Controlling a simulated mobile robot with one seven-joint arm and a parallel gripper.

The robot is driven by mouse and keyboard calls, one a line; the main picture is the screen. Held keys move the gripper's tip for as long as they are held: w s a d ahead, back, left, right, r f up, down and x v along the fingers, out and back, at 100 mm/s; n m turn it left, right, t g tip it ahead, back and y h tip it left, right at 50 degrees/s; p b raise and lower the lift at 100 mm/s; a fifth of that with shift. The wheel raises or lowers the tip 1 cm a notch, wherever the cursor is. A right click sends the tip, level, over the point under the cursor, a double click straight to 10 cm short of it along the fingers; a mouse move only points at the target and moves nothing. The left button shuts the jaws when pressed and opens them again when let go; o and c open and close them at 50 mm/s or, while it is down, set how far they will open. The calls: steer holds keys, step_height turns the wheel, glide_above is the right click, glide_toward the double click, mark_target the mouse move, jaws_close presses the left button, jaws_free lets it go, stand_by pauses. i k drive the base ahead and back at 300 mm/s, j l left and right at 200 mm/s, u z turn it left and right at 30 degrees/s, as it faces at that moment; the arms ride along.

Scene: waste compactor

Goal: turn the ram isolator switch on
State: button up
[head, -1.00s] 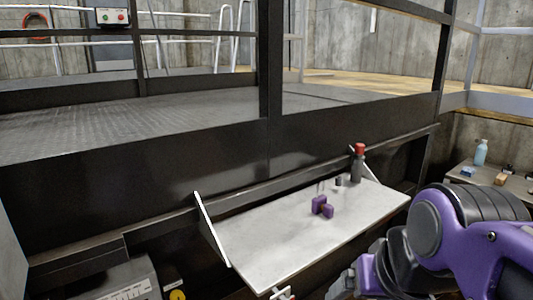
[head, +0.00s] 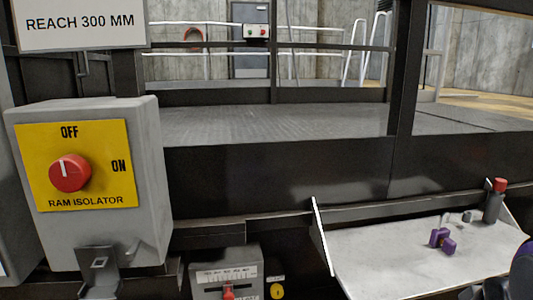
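The ram isolator (head: 150,150) is a grey box at the left of the head view. Its yellow plate (head: 105,145) reads OFF at the top, ON at the right and RAM ISOLATOR below. The round red switch knob (head: 72,174) has a white mark pointing up, toward OFF. A grey metal bracket (head: 98,268) hangs at the box's lower edge. My gripper is not in view; only a dark part of my arm shows at the right edge, far from the switch. Nothing touches the knob.
A light shelf (head: 390,262) at the lower right holds purple objects (head: 442,240) and a dark bottle with a red cap (head: 494,202). A lower grey box (head: 225,268) has a red lever. A sign (head: 80,25) reads REACH 300 MM.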

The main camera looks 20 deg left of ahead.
mark_target(69, 173)
steer(key=u, duration=2.15)
steer(key=k+l, duration=0.15)
steer(key=k, duration=0.15)
